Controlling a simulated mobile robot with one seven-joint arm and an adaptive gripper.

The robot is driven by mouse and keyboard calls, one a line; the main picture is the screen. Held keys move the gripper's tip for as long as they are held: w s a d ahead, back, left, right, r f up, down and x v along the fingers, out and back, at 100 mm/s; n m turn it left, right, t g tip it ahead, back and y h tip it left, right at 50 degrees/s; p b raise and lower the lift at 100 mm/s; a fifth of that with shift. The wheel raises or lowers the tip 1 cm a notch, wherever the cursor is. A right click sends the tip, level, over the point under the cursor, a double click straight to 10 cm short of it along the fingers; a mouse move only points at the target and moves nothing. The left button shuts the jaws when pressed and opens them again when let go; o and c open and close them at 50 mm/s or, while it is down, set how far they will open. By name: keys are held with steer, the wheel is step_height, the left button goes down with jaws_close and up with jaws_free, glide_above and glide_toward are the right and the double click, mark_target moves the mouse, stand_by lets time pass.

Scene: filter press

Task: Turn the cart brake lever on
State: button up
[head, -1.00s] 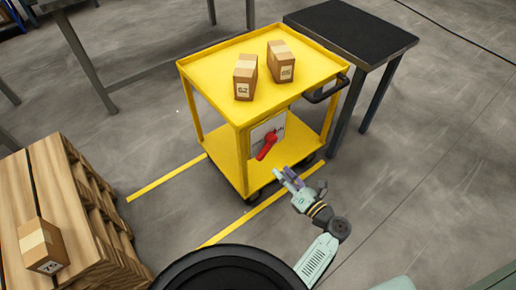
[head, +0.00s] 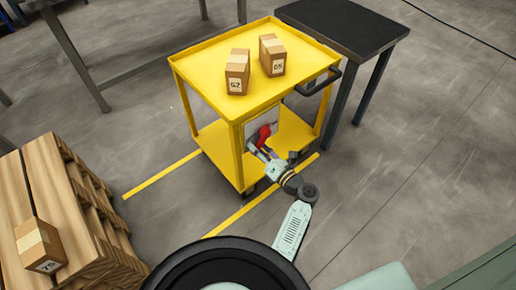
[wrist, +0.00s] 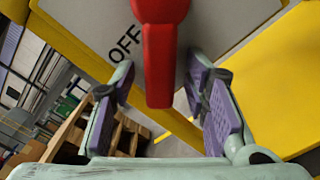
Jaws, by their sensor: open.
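The red brake lever (head: 264,134) is on a plate on the near side of the yellow cart (head: 208,142), between its two shelves. In the wrist view the red lever (wrist: 159,55) reaches down from the top middle. The grey plate (wrist: 203,25) behind it bears the word OFF just left of the lever. My gripper (wrist: 163,100) is open, with one purple-padded finger on each side of the lever's lower end. I see gaps on both sides; contact is not visible. In the head view my gripper (head: 262,150) is at the plate and partly hides the lever.
Two cartons (head: 237,72) stand on the cart's top shelf. A dark-topped table (head: 345,25) stands close to the cart's right. A pallet stack (head: 50,200) with a carton (head: 40,245) is at left. Open floor lies to the right.

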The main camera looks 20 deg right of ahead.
jaws_close()
stand_by(0.3)
stand_by(0.4)
